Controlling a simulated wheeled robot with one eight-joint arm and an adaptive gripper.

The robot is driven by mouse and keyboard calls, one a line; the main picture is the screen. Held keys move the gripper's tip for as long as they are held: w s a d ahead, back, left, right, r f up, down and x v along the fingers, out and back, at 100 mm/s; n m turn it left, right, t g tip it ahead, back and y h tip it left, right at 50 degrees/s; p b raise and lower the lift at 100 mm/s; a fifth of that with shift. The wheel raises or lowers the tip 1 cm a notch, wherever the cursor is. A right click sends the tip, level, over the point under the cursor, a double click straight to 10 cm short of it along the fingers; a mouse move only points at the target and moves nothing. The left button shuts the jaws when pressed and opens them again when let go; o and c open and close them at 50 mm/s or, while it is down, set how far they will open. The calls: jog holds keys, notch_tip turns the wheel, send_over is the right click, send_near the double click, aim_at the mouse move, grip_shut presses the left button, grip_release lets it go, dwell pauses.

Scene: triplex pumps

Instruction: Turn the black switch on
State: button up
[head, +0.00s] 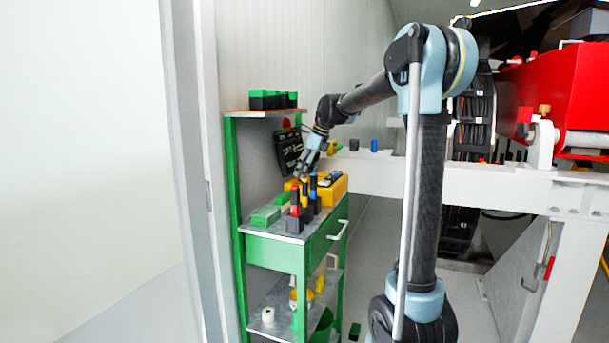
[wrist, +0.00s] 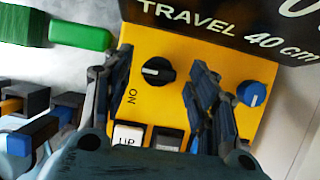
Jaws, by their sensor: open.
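The black switch (wrist: 158,71) is a round knob with a white pointer line on a yellow control box (wrist: 185,50). Its pointer lies roughly sideways in the wrist view, and the word ON is printed below and left of it. My gripper (wrist: 160,82) is open, with one finger on each side of the knob and gaps visible between them. Whether the fingertips touch the box I cannot tell. In the head view my gripper (head: 305,172) is above the yellow box (head: 332,190) on the green cart (head: 290,250).
A blue knob (wrist: 251,93) sits right of my fingers, and a white UP button (wrist: 127,136) lies below. A black sign (wrist: 240,22) reads TRAVEL 40 cm. Several upright black holders with coloured tops (head: 295,215) stand beside the box. A green-handled brush (wrist: 80,34) lies at left.

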jog(key=shift+a+f, duration=0.15)
jog(key=shift+f, duration=0.25)
jog(key=c, duration=1.1)
jog(key=shift+o, duration=0.2)
jog(key=shift+w+n, duration=0.1)
jog(key=shift+n, duration=0.3)
jog(key=n+g, duration=0.1)
jog(key=n, duration=0.1)
jog(key=n+g, duration=0.1)
jog(key=n, duration=0.2)
jog(key=shift+w+n+g, duration=0.2)
jog(key=shift+n+g, duration=0.1)
jog(key=n+g, duration=0.1)
jog(key=n, duration=0.4)
jog(key=shift+w+g+h, duration=0.15)
jog(key=shift+g+h, duration=0.25)
jog(key=shift+n, duration=0.4)
jog(key=o, duration=1.1)
jog(key=shift+c, duration=0.2)
